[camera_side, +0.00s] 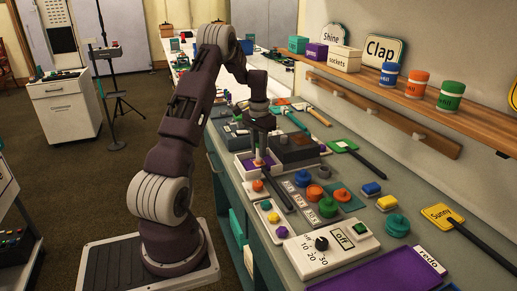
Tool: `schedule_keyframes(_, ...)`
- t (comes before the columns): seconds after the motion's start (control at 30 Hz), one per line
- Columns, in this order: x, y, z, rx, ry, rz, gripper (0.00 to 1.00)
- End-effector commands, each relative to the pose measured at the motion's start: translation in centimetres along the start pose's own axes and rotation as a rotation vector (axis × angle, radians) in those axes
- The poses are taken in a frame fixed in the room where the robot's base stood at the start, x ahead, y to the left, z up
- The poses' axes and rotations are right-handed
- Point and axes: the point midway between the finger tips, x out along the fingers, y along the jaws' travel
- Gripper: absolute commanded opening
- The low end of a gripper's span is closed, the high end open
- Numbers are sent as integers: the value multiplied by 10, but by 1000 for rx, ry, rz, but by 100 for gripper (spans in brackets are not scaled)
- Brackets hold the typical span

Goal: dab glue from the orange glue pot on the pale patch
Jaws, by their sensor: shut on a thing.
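My gripper (262,151) points down over a purple tray with a pale rim (243,172) and is shut on a small orange-tan thing (260,162). The fingers hide most of that thing, so I cannot tell whether it is a brush, a pot or something else. It is too small to tell whether it touches the tray. Round orange pieces sit nearer on the bench: a knob (257,185), a disc (314,192) and another (342,195). I cannot tell which orange thing is the glue pot. I cannot single out the pale patch.
A dark box (298,149) stands right of my gripper. A dark bar (278,188) lies in front. Nearer are coloured knobs, a white dial panel (325,250) and a purple mat (385,278). A shelf (440,108) with pots runs along the wall.

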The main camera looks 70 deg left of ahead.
Motion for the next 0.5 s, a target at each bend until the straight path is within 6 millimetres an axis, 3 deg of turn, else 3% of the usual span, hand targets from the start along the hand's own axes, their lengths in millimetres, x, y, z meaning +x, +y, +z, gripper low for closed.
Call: schedule_keyframes(0.5,-50,0,0,0,1,-1,0)
